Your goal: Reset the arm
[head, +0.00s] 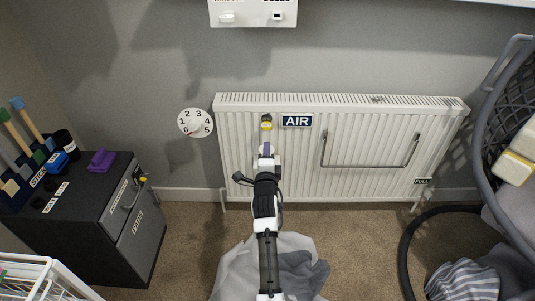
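My arm reaches up from the bottom centre of the head view, in front of a white radiator-like panel (370,180). My gripper (265,149) is at the arm's far end, pointing at the panel's upper left. It is small and seen from behind, so I cannot tell whether its fingers are open or shut. A small yellow and dark piece (266,123) shows just beyond the gripper, left of the AIR label (297,121). I cannot tell whether the gripper touches it.
A dark cabinet (135,235) with a purple object (102,160) and tools on top stands left. A numbered dial (195,122) is on the wall. Grey cloth (295,250) lies below my arm. A black hose (407,250) and mesh-sided basket (515,110) are right. Some carpet is clear.

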